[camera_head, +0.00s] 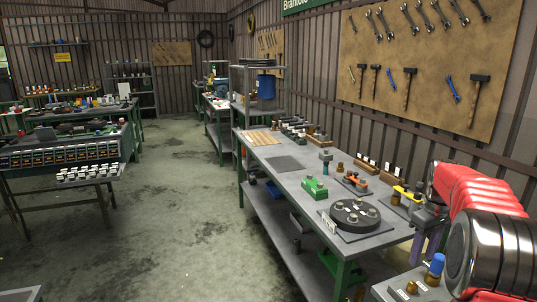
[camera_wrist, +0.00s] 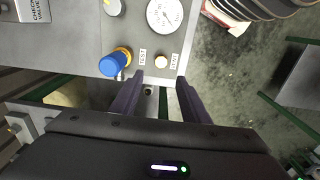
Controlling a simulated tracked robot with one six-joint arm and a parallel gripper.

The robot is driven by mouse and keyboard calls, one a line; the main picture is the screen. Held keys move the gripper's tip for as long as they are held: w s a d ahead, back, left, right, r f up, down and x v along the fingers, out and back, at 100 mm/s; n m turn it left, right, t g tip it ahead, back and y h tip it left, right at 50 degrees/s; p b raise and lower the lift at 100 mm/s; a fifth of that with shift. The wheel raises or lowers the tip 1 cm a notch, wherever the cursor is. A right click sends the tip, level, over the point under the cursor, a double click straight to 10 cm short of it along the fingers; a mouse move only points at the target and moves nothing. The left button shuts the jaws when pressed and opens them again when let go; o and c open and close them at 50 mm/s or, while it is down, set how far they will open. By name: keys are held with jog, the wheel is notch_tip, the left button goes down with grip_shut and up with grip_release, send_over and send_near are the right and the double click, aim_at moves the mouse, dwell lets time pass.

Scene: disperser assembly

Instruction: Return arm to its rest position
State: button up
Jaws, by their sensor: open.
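My arm's red link (camera_head: 478,190) fills the right side of the head view and ends in a silver and black joint. My gripper (camera_head: 424,258) hangs below it, its dark purple fingers pointing down near the bench's front right end. In the wrist view my gripper (camera_wrist: 160,88) is open, with nothing between its fingers. The blue-capped fitting also shows in the head view (camera_head: 435,267), close to my fingers.
The long workbench (camera_head: 262,166) carries a black round fixture (camera_head: 354,214), a green block (camera_head: 314,188) and several small parts. A tool board (camera_head: 430,65) hangs on the right wall. The floor (camera_head: 170,210) left of the bench is clear. Another bench (camera_head: 65,155) stands at left.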

jog(key=s+a+r+m+t, duration=0.2)
jog(key=s+a+r, duration=0.1)
jog(key=s+a, duration=1.1)
jog(key=s+a+r+m+t, duration=0.1)
jog(key=s+a+r+t, duration=0.2)
jog(key=s+a, duration=1.2)
jog(key=shift+s+a+m, duration=0.2)
jog(key=shift+s+m, duration=0.2)
jog(key=shift+s, duration=0.05)
